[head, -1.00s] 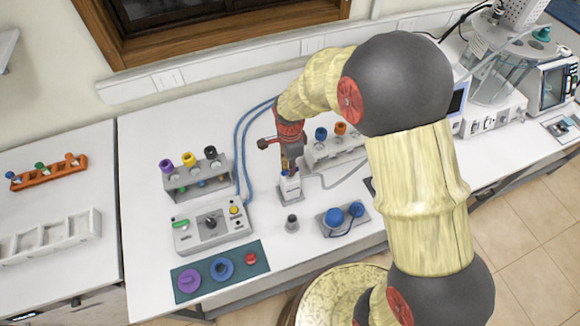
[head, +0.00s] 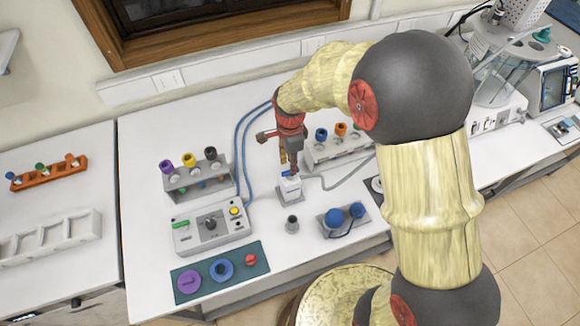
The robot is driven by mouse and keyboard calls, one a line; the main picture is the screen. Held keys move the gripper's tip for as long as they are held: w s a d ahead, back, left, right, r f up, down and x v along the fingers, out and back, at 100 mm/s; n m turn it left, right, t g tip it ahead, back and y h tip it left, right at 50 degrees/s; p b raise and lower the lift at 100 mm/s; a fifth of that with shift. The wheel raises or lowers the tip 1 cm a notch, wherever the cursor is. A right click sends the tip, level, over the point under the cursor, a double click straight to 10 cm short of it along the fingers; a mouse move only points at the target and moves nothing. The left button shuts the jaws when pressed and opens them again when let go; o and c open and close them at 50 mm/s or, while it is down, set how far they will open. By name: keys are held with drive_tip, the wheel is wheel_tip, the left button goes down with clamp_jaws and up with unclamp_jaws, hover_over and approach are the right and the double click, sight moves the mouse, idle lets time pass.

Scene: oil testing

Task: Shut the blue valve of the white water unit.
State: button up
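The white water unit (head: 290,188) is a small white block on a grey base in the middle of the bench. Its blue valve (head: 285,174) shows as a small blue piece on top, partly covered by my gripper. My gripper (head: 289,166) points down from the red wrist, right above the unit at the valve. Its fingertips are small and overlap the valve area. I cannot tell whether they touch the valve or how far apart they are.
A grey control box (head: 212,226) and a tube rack (head: 197,178) stand to the left. Another rack (head: 334,152) stands close behind on the right. A small metal cylinder (head: 292,224) and a grey block with blue knobs (head: 343,219) are in front. Blue hoses (head: 237,155) run behind left.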

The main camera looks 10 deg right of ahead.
wheel_tip(320, 180, up, 9)
idle(0.3)
idle(0.5)
drive_tip(key=s+d+n+t+b, duration=0.2)
drive_tip(key=s+d+n+b, duration=0.3)
drive_tip(key=s+n+b, duration=0.3)
drive_tip(key=s+d+n+t+b, duration=0.3)
drive_tip(key=s+d+n+b, duration=0.2)
drive_tip(key=s, duration=0.8)
drive_tip(key=n+b, duration=0.2)
drive_tip(key=b, duration=0.1)
drive_tip(key=shift+s+r+n+t+b, duration=0.15)
drive_tip(key=shift+r+n+t+b, duration=0.15)
drive_tip(key=shift+n, duration=0.1)
drive_tip(key=shift+d, duration=0.1)
